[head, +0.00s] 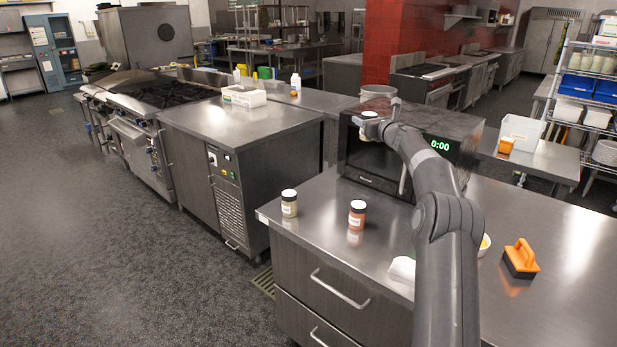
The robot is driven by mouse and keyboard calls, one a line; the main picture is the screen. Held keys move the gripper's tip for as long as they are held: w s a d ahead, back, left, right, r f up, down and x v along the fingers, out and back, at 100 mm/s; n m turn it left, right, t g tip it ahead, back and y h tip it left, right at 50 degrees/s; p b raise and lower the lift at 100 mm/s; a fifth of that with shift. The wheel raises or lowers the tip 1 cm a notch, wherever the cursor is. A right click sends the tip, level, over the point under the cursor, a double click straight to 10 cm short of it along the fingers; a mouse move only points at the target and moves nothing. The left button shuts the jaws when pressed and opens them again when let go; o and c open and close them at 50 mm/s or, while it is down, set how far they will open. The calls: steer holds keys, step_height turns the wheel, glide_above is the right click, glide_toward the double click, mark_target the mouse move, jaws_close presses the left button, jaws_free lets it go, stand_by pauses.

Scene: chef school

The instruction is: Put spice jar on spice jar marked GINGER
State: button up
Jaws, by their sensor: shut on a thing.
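The left spice jar (289,204) has greenish-tan contents, and the right spice jar (357,215) has reddish-orange contents. Their labels are too small to read, so I cannot tell which says GINGER. My gripper (371,124) is raised in front of the microwave's upper left part, above and behind the right jar in the picture.
A black microwave (365,165) stands close behind my gripper. An orange-handled brush (521,259) and a partly hidden bowl (484,245) are to the right of my arm. A white item (402,268) lies left of my arm. The counter around the two jars is clear.

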steer(key=s+a+f+n+y, duration=0.1)
steer(key=s+a+f, duration=0.15)
steer(key=a, duration=0.35)
steer(key=s+a+f+g+y, duration=0.1)
steer(key=s+a+f, duration=0.15)
steer(key=a, duration=0.25)
steer(key=s+a+f+n+y, duration=0.1)
steer(key=s+a+f, duration=0.1)
steer(key=s+a, duration=0.3)
glide_above(286, 191)
step_height(286, 191, down, 7)
steer(key=shift+r, duration=0.1)
steer(key=shift+d+f, duration=0.1)
steer(key=shift+f, duration=1.65)
steer(key=shift+f, duration=0.1)
steer(key=o, duration=1)
steer(key=shift+o, duration=0.2)
